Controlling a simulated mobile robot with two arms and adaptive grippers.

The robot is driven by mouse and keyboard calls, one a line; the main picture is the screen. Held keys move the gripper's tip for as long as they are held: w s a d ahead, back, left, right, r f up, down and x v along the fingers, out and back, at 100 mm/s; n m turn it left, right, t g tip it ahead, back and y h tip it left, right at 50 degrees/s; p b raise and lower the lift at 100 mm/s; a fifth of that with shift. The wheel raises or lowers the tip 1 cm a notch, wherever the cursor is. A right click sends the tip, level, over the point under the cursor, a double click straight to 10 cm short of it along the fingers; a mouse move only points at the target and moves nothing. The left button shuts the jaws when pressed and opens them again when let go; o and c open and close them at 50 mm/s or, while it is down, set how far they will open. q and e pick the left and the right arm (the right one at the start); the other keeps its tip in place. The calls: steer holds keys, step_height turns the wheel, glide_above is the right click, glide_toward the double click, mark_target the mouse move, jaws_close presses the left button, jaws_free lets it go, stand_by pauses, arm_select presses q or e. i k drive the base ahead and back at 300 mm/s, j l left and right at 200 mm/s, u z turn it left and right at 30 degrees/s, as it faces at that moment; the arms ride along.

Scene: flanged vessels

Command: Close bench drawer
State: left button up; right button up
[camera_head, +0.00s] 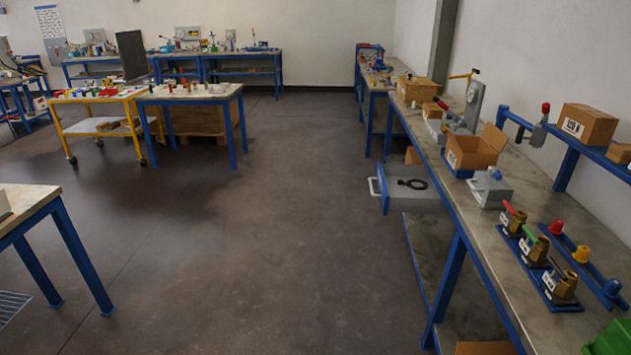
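The bench drawer (419,201) is pulled out from under the long workbench (437,150) on the right. It has a blue front with a white handle (374,187) facing the open floor. A dark ring-shaped object with a short stem (411,184) lies on the grey surface of the drawer. Neither of my grippers shows in the head view, so their states cannot be seen.
Valves on blue plates (541,262), an open cardboard box (475,150) and a grey block (490,189) stand on the bench. A table corner (30,205) juts in at left. A yellow cart (95,128) stands farther back. The middle floor (245,220) is clear.

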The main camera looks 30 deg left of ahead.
mark_target(405, 186)
steer(key=i+j+u, duration=0.4)
steer(key=i+j, duration=0.5)
steer(key=i, duration=0.6)
